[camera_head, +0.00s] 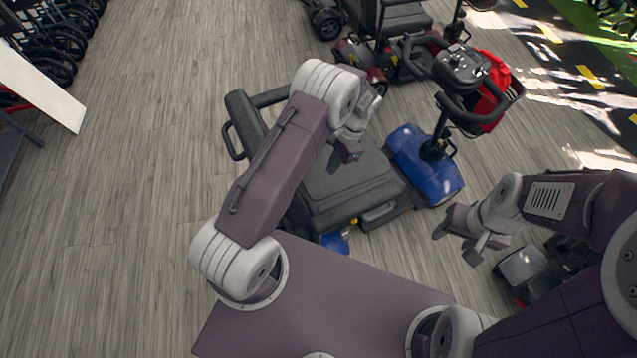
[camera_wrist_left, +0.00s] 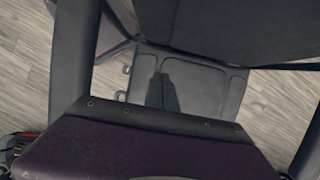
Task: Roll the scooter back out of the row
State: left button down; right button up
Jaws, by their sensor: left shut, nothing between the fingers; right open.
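The scooter (camera_head: 405,165) stands in front of me, with a black seat (camera_head: 350,185), blue body panels, and a tiller with black handlebars and a red basket (camera_head: 490,95) toward the upper right. My left gripper (camera_head: 345,158) is shut and empty, over the seat area in the head view; whether it touches the seat is unclear. The left wrist view shows dark grey scooter parts (camera_wrist_left: 205,85) close up, partly blocked by a purple part of mine. My right gripper (camera_head: 465,245) is open and empty, to the right of the seat, below the blue front panel.
A red scooter (camera_head: 375,65) stands beyond it, near the handlebars. Another grey and red scooter (camera_head: 530,270) is close at the lower right, partly behind my right arm. Wood-look floor (camera_head: 150,150) is clear to the left. Wheelchairs (camera_head: 60,35) stand at the upper left.

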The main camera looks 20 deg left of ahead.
pick_arm(q)
jog(key=s+a+f+p, duration=0.2)
jog(key=s+a+f, duration=0.2)
jog(key=s+f, duration=0.3)
notch_tip(320, 180, down, 2)
jog(key=shift+a+f, duration=0.1)
jog(key=shift+a, duration=0.3)
pick_arm(e)
jog(key=s+r, duration=0.1)
jog(key=r, duration=0.2)
jog(key=shift+s, duration=0.4)
pick_arm(q)
jog(key=shift+s, duration=0.1)
pick_arm(e)
jog(key=shift+f, duration=0.15)
